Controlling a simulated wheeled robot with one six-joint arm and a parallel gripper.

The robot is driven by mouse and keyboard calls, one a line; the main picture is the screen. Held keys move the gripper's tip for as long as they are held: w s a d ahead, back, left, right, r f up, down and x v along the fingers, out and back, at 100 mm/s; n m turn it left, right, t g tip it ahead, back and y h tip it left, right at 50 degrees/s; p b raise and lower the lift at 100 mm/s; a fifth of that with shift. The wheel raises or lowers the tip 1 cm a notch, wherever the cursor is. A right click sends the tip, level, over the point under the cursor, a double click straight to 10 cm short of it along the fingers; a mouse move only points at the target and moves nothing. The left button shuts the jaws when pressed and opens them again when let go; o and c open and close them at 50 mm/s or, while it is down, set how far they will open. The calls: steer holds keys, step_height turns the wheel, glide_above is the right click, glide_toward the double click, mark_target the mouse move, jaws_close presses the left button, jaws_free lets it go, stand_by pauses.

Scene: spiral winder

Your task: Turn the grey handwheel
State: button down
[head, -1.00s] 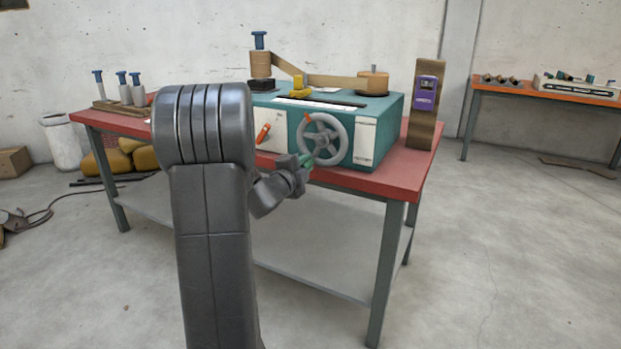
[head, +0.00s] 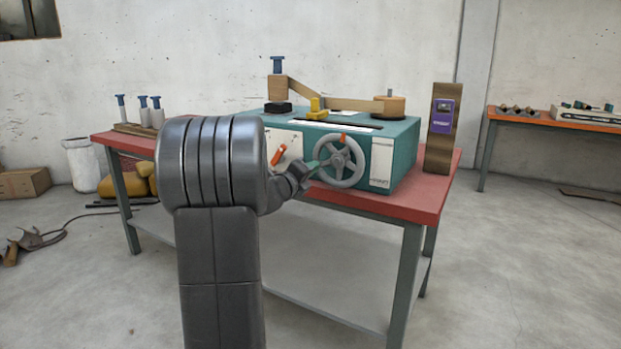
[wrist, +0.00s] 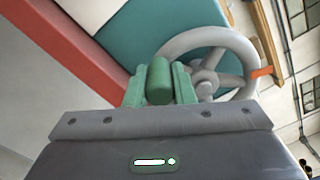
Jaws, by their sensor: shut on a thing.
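The grey handwheel (head: 353,176) is on the front of the teal spiral winder (head: 402,150). An orange mark (head: 343,138) is at the top of its rim. My gripper (head: 314,166) is at the left side of the wheel. In the wrist view, my gripper (wrist: 159,84) has its green fingers shut around a green cylindrical handle (wrist: 160,72) by the rim. The wheel's spokes and rim (wrist: 239,45) show behind and to the right. The join between handle and rim is hidden by the fingers.
An orange lever (head: 278,155) is on the winder's front, left of the wheel. The winder stands on a red-topped table (head: 425,198). A brown post with a purple box (head: 442,122) stands at right. Bare floor (head: 490,270) lies to the right.

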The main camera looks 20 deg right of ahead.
steer(key=shift+r+m, duration=0.1)
steer(key=shift+m, duration=0.3)
steer(key=c, duration=1.2)
jaws_free()
steer(key=shift+c, duration=0.2)
steer(key=shift+a, duration=0.1)
steer(key=p+v, duration=0.1)
steer(key=v, duration=1.2)
steer(key=shift+s+a+p, duration=0.2)
steer(key=shift+s+p, duration=0.05)
steer(key=shift+p, duration=0.1)
